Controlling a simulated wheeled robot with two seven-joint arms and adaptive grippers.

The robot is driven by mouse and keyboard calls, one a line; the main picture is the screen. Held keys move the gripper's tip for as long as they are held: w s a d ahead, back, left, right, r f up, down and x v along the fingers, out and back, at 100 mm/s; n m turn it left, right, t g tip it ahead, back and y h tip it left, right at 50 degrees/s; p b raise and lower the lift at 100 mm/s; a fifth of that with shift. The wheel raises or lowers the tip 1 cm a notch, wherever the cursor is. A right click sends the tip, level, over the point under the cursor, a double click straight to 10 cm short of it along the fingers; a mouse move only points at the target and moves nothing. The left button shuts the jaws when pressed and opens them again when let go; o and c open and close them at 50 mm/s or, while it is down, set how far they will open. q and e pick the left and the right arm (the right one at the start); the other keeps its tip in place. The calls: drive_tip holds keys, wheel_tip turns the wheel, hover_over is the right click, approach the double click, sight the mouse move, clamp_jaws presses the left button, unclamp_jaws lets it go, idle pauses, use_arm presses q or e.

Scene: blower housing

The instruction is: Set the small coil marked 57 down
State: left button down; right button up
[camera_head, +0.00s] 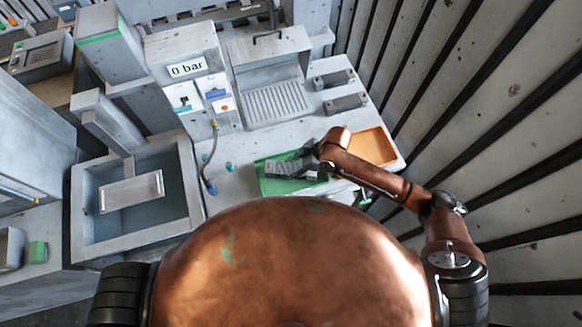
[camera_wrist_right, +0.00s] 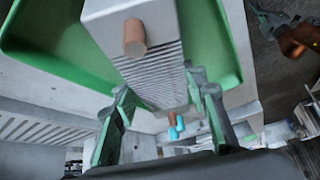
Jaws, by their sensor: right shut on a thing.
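A small grey finned coil (camera_head: 284,168) is in my right gripper (camera_head: 312,161), over the green tray (camera_head: 264,187). In the right wrist view the coil (camera_wrist_right: 155,75) shows its ribbed side, a plain pale end and a copper stub. The fingers of the right gripper (camera_wrist_right: 162,90) are closed on either side of it. The green tray (camera_wrist_right: 75,65) lies behind it. I cannot tell whether the coil touches the tray floor. No number is legible. What looks like my left gripper (camera_wrist_right: 268,16) shows small at the upper right of the wrist view; its jaws are unclear.
An orange tray (camera_head: 373,146) lies right of the green one. Two grey blocks (camera_head: 346,102) stand behind on the bench. A unit reading 0 bar (camera_head: 188,68), with a hose (camera_head: 210,160), stands back left. A sink-like basin (camera_head: 135,190) is at left.

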drive_tip(key=o, duration=1.1)
drive_tip(key=shift+f, duration=0.15)
drive_tip(key=o, duration=0.5)
drive_tip(key=shift+c, duration=0.2)
drive_tip(key=shift+r, duration=0.2)
drive_tip(key=v, duration=1.2)
drive_tip(key=shift+b, duration=0.35)
drive_tip(key=shift+s+a+f, duration=0.1)
